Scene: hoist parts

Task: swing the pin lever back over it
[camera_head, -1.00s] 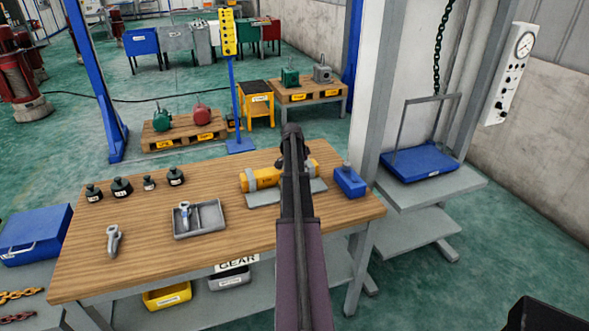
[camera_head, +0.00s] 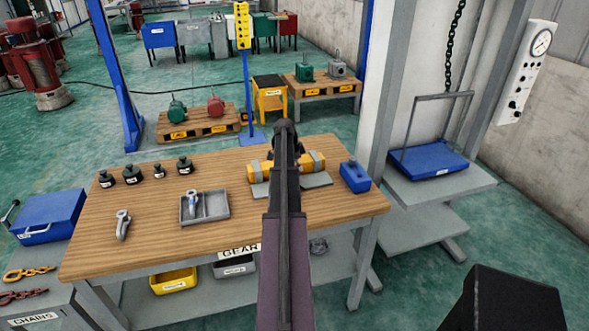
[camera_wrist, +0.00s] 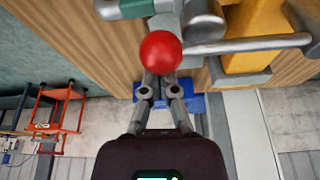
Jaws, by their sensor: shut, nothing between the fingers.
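The yellow hoist part (camera_head: 262,171) lies in a grey cradle on the wooden bench, partly hidden by my arm in the head view. The wrist view shows its yellow body (camera_wrist: 252,40) close up at the upper right. A red ball knob (camera_wrist: 160,52) is in front of my fingertips, with a grey rod (camera_wrist: 255,43) running right from behind it. I cannot tell for certain which of these is the pin lever. My gripper (camera_wrist: 161,80) is shut and empty, its tips at or just behind the knob; contact is unclear.
A blue block (camera_head: 355,177) stands right of the cradle. A grey tray (camera_head: 205,206) with a shackle, another shackle (camera_head: 123,225) and several dark weights (camera_head: 133,175) are on the left of the bench (camera_head: 150,245). A blue hanging platform (camera_head: 430,160) is at the right.

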